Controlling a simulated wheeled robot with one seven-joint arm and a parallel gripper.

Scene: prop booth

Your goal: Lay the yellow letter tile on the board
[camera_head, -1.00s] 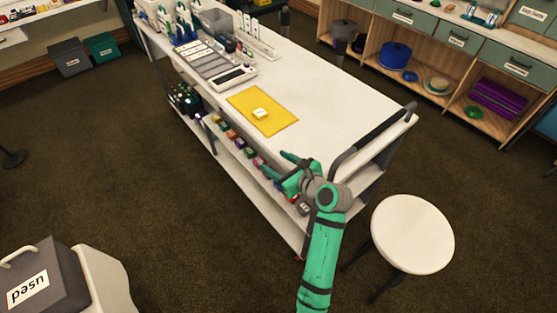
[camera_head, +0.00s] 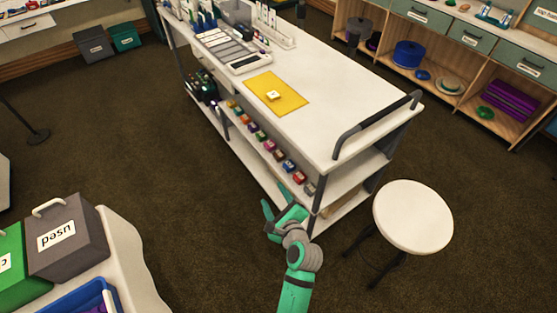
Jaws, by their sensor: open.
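A small pale, cream-yellow tile (camera_head: 273,95) lies on a flat yellow mat (camera_head: 292,105) on top of the white cart. Its letter is too small to read. Behind the mat is a grey and white panel with rows (camera_head: 238,56); I cannot tell whether this or the mat is the board. Several coloured blocks (camera_head: 270,145) stand in a row on the cart's lower shelf, some with pale labels. My green gripper (camera_head: 272,195) is open and empty, in front of the cart near the right end of that row, well away from the mat.
The white cart top (camera_head: 325,110) is bare right of the mat; a dark handle (camera_head: 375,125) rises at its right end. A round white stool (camera_head: 412,216) stands at right. A grey bin marked "used" (camera_head: 68,240) sits at lower left. Carpet is clear left of the cart.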

